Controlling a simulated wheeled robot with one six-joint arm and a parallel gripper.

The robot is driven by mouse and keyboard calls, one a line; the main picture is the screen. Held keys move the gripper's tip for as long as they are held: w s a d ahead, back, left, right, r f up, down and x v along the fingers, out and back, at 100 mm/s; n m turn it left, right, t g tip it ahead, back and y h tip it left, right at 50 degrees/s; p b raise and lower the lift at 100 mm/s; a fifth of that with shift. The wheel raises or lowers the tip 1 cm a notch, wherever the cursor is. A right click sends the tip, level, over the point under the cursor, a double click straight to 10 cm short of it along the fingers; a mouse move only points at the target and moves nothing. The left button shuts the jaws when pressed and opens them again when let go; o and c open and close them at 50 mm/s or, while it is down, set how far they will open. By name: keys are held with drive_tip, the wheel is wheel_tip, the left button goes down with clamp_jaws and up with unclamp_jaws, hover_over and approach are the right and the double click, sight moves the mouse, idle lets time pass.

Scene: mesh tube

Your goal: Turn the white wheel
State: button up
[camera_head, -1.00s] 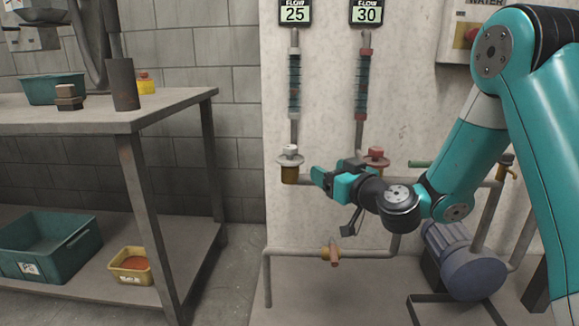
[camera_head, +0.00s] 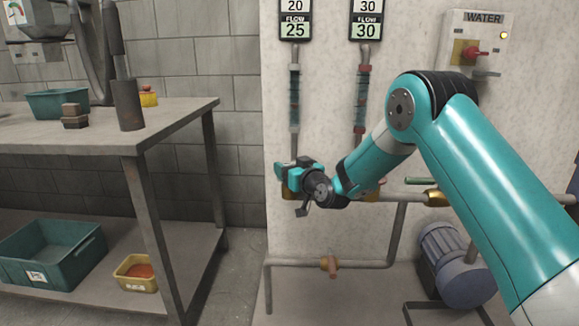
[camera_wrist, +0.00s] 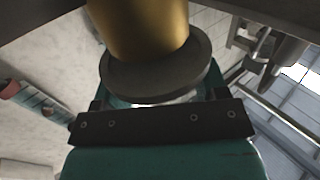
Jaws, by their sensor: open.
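The white wheel, on the left vertical pipe (camera_head: 294,146) under the display reading 25, is hidden behind my gripper (camera_head: 281,176) in the head view. My gripper is open, at the height of that valve. In the wrist view a brass valve body (camera_wrist: 140,25) and a shaded round grey disc (camera_wrist: 155,80) fill the upper middle, close to the gripper. A thin pale strip shows below the disc; I cannot tell whether it is the wheel's rim. Contact between jaws and wheel cannot be made out.
A red wheel (camera_head: 381,183) on the right pipe is partly covered by my arm. A lower pipe with a copper-coloured valve (camera_head: 330,266) runs below. A blue-grey motor (camera_head: 453,262) stands at right. A workbench (camera_head: 190,112) with bins is at left.

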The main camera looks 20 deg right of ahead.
drive_tip(key=shift+w, duration=0.1)
drive_tip(key=c, duration=0.9)
drive_tip(key=shift+a, duration=0.15)
drive_tip(key=shift+c, duration=0.2)
drive_tip(key=shift+r, duration=0.1)
drive_tip(key=shift+r+h+p, duration=0.1)
drive_tip(key=shift+h+p, duration=0.2)
drive_tip(key=shift+p, duration=0.55)
